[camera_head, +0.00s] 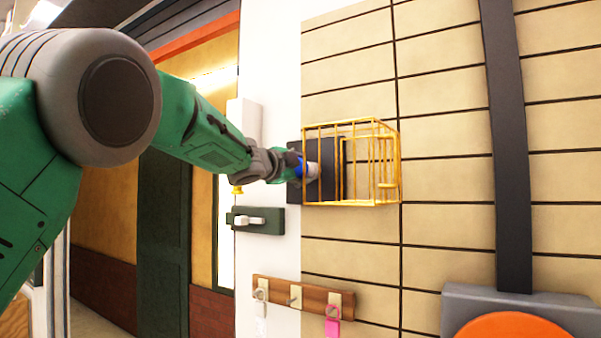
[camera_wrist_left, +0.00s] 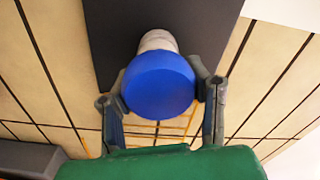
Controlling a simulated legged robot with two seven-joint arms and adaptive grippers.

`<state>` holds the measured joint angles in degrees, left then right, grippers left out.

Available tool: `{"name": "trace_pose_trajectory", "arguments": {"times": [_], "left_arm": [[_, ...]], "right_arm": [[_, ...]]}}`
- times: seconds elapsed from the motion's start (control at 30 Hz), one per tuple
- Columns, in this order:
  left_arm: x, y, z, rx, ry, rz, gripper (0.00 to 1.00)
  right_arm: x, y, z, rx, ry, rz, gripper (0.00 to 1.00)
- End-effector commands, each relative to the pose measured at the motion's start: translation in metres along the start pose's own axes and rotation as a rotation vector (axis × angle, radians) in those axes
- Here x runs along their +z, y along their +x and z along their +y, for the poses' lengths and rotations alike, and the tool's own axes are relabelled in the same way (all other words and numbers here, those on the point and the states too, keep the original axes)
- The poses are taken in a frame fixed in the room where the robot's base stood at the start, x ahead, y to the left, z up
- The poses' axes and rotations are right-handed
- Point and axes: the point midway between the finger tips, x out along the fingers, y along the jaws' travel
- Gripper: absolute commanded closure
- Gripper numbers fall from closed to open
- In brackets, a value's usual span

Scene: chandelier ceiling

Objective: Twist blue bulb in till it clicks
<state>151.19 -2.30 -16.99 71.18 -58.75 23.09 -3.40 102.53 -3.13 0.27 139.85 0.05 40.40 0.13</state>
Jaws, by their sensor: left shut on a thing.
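The blue bulb (camera_wrist_left: 158,85) is between the fingers of my left gripper (camera_wrist_left: 162,88) in the left wrist view, and the fingers touch it on both sides. Its pale base (camera_wrist_left: 157,41) points toward a dark plate (camera_wrist_left: 112,30) on the wall. In the head view the bulb (camera_head: 299,167) is a small blue patch at the end of my left gripper (camera_head: 290,166), in front of the dark plate (camera_head: 327,186). The contact between base and plate is too small to tell. My right gripper is in neither view.
An open yellow wire cage (camera_head: 366,204) stands out from the wall beside the dark plate, right of my gripper. Below are a green switch plate (camera_head: 265,226) and a wooden hook rail (camera_head: 309,298) with a pink tag (camera_head: 332,327). A dark vertical strip (camera_head: 508,140) runs farther right.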

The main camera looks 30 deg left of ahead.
Motion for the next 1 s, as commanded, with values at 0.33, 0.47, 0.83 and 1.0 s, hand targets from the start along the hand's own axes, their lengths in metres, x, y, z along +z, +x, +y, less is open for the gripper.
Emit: {"name": "trace_pose_trajectory", "arguments": {"times": [0.33,0.47,0.83,1.0], "left_arm": [[0.001,0.0009,0.0028,0.005,0.11,0.0,1.0],[0.0007,0.0007,0.0019,0.004,0.109,0.0,1.0],[-0.0005,0.0,-0.0024,0.0,0.109,0.001,1.0],[-0.0008,-0.0003,-0.003,-0.001,0.109,0.001,1.0]], "right_arm": [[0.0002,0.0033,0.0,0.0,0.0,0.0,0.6],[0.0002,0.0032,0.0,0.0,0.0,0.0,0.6],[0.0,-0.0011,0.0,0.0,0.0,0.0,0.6],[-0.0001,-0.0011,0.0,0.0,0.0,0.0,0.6]]}}
